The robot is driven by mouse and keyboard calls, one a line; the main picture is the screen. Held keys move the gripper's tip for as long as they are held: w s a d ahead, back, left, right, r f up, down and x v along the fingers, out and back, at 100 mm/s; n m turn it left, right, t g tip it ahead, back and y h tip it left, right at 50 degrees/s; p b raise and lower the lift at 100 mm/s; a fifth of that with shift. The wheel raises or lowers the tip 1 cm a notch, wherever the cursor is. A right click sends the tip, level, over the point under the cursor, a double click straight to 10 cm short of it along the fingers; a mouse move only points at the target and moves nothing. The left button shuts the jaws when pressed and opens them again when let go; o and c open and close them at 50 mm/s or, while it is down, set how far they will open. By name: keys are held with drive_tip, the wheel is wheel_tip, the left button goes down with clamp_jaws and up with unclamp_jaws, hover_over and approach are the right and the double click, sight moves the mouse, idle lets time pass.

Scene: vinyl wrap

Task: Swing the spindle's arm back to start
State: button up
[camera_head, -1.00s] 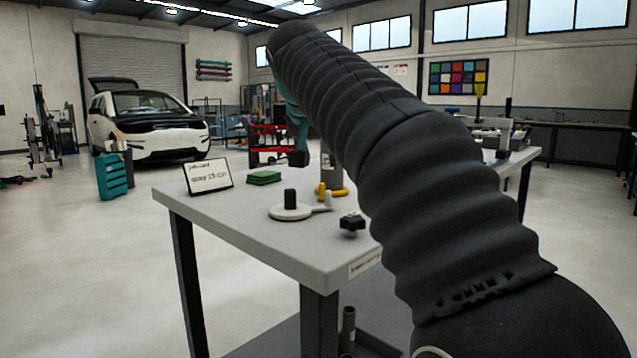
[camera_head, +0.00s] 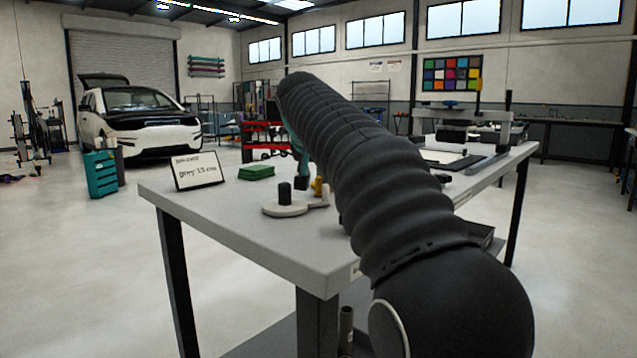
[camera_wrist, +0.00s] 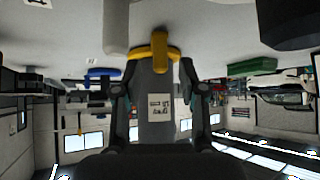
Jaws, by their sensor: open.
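The spindle (camera_head: 284,209) is a pale round disc with an upright black post, near the table's front left. Its short pale arm (camera_head: 319,203) extends right from the disc. In the wrist view, which is upside down, a pale peg (camera_wrist: 115,28) that looks like the arm's handle stands at the top, and the black post (camera_wrist: 288,20) is at upper right. My gripper (camera_wrist: 160,88) is open, with fingers apart and nothing clearly between them. In the head view my gripper (camera_head: 302,181) is just behind the spindle, mostly hidden by my arm.
A green block (camera_head: 256,172) and a sign (camera_head: 198,171) are at the table's left. My arm covers the table's middle.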

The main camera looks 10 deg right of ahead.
drive_tip(key=shift+x, duration=1.25)
clamp_jaws()
